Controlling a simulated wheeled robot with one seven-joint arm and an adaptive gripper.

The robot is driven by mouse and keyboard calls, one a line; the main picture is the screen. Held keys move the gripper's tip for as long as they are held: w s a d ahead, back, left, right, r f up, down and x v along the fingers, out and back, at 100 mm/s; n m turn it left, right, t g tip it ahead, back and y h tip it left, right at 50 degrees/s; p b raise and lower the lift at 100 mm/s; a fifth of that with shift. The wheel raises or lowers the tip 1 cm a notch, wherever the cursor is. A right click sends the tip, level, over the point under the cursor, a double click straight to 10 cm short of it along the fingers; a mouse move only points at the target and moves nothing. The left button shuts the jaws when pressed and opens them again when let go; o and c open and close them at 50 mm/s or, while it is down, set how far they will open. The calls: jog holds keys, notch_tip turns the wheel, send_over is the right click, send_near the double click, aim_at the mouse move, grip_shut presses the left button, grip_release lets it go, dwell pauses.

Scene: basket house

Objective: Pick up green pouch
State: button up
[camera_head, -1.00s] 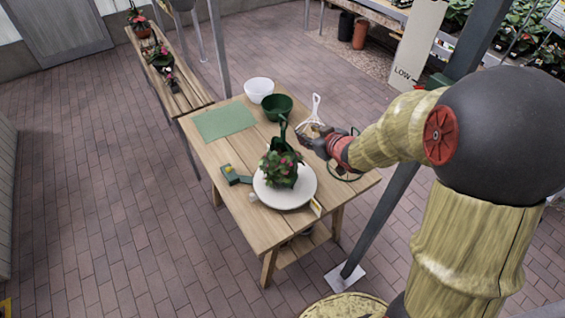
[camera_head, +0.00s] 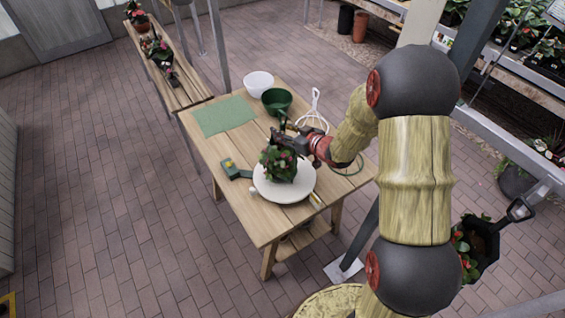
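No thing in view is clearly a green pouch. A dark green upright thing (camera_head: 282,117) stands just behind the potted plant (camera_head: 279,165) on the round white plate, partly hidden by the leaves and my gripper. My gripper (camera_head: 283,138) is at this dark green thing, above and behind the plant. Its fingers are small and dark against it, so I cannot tell whether they are open or shut, or touching it. A small green item with a yellow spot (camera_head: 235,170) lies left of the plate. A flat green mat (camera_head: 222,117) lies on the table's far left.
The wooden table (camera_head: 225,148) also bears a white bowl (camera_head: 258,84), a dark green bowl (camera_head: 276,101) and a white wire tool (camera_head: 315,104) near the back. The round white plate (camera_head: 300,192) fills the front middle. A grey post (camera_head: 365,235) stands right of the table.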

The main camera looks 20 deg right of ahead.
jog(key=shift+w+a+f, duration=0.1)
jog(key=shift+w, duration=0.1)
jog(key=shift+c, duration=0.8)
grip_shut()
dwell(0.4)
jog(key=shift+w+r, duration=0.1)
jog(key=shift+r, duration=0.1)
